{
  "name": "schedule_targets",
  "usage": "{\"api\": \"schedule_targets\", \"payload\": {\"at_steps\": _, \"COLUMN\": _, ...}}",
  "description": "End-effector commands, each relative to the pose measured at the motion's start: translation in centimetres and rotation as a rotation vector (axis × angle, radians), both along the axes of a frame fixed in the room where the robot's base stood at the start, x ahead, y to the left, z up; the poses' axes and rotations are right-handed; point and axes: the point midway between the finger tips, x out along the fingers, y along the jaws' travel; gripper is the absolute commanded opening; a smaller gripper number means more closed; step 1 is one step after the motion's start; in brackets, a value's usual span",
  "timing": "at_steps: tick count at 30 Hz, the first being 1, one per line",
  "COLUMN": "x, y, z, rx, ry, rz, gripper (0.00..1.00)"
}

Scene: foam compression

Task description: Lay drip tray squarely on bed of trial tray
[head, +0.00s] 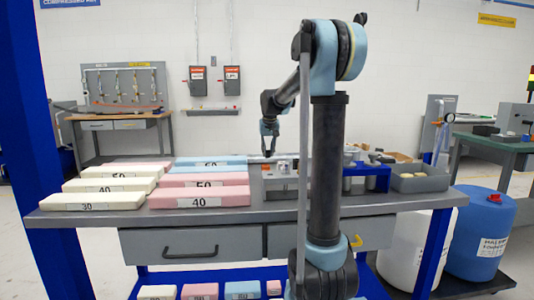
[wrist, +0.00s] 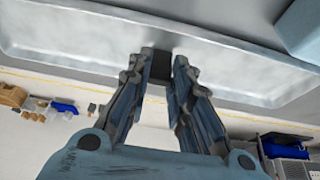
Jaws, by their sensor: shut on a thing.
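My gripper (head: 268,153) hangs from the arm over the back of the bench, left of the column. In the wrist view my gripper (wrist: 157,62) is shut on the near rim of a shallow, shiny grey metal tray, taken as the drip tray (wrist: 80,38). The trial tray cannot be told for certain; a grey unit (head: 280,185) stands on the bench below the gripper, partly behind my arm.
Pink foam blocks (head: 200,197), cream blocks (head: 98,201) and blue blocks (head: 210,162) fill the bench's left side. A blue stand (head: 367,178) and a grey bin (head: 418,180) are at right. A light-blue surface (wrist: 300,30) shows beside the tray.

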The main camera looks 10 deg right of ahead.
Motion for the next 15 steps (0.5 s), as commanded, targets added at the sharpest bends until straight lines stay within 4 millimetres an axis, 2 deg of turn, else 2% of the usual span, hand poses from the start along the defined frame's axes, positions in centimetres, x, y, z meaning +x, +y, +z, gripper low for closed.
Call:
{"api": "schedule_targets", "payload": {"at_steps": 10, "x": 0.02, "y": 0.0, "z": -0.46, "rx": 0.0, "ry": 0.0, "rz": 0.0, "gripper": 0.0}}
{"api": "schedule_targets", "payload": {"at_steps": 11, "x": 0.02, "y": 0.0, "z": -0.45, "rx": 0.0, "ry": 0.0, "rz": 0.0, "gripper": 0.26}}
{"api": "schedule_targets", "payload": {"at_steps": 12, "x": 0.02, "y": 0.0, "z": -0.45, "rx": 0.0, "ry": 0.0, "rz": 0.0, "gripper": 0.35}}
{"api": "schedule_targets", "payload": {"at_steps": 13, "x": 0.02, "y": 0.0, "z": -0.44, "rx": 0.0, "ry": 0.0, "rz": 0.0, "gripper": 0.39}}
{"api": "schedule_targets", "payload": {"at_steps": 15, "x": 0.02, "y": 0.0, "z": -0.44, "rx": 0.0, "ry": 0.0, "rz": 0.0, "gripper": 0.39}}
